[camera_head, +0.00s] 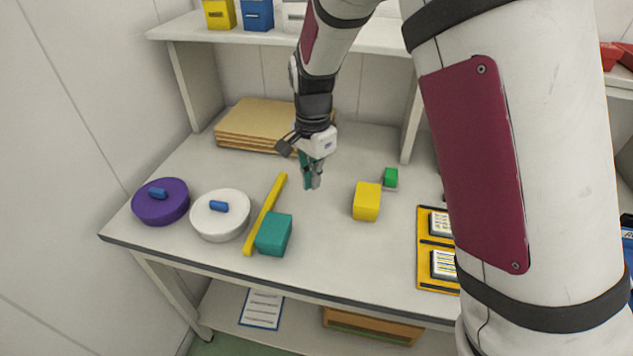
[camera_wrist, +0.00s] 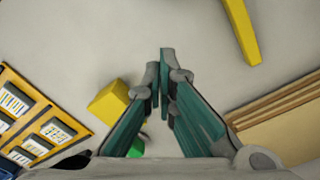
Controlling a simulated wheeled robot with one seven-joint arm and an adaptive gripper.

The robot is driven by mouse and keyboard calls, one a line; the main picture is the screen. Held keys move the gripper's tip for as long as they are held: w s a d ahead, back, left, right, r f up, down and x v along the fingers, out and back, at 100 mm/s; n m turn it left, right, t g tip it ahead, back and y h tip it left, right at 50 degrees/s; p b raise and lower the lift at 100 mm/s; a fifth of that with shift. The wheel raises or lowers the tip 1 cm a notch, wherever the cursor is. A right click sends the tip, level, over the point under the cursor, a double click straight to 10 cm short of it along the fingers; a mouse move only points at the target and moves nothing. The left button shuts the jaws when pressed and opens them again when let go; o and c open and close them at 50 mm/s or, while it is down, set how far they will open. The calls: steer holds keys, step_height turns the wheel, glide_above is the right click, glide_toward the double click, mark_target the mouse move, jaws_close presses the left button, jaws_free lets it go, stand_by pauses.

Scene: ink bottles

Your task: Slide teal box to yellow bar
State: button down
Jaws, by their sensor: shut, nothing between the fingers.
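The teal box (camera_head: 273,235) stands near the front edge of the table, right beside the near end of the yellow bar (camera_head: 265,214). It looks to touch the bar or nearly so; I cannot tell which. The bar lies slantwise on the table, and part of it shows in the wrist view (camera_wrist: 240,30). My gripper (camera_head: 313,186) is shut and empty, pointing down over the middle of the table, behind and to the right of the teal box. Its fingertips (camera_wrist: 162,58) are together in the wrist view. The teal box is not visible in the wrist view.
A white round container (camera_head: 220,224) and a purple one (camera_head: 160,210) stand left of the bar. Brown boards (camera_head: 252,117) lie behind. A yellow tray (camera_head: 424,274) is at right.

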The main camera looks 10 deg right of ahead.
mark_target(275, 234)
step_height(275, 234, down, 8)
steer(key=shift+s+f, duration=0.1)
steer(key=shift+s, duration=0.05)
steer(key=shift+s+a+r+p, duration=0.2)
steer(key=shift+s+a, duration=0.15)
steer(key=shift+a, duration=0.25)
steer(key=shift+s+a+r+p, duration=0.15)
steer(key=shift+s+a, duration=0.2)
steer(key=shift+a, duration=0.25)
steer(key=shift+s+a+f, duration=0.15)
steer(key=shift+s+a, duration=0.1)
steer(key=shift+a, duration=0.25)
steer(key=shift+s+a+p, duration=0.7)
steer(key=shift+a, duration=0.3)
steer(key=shift+w+d, duration=0.1)
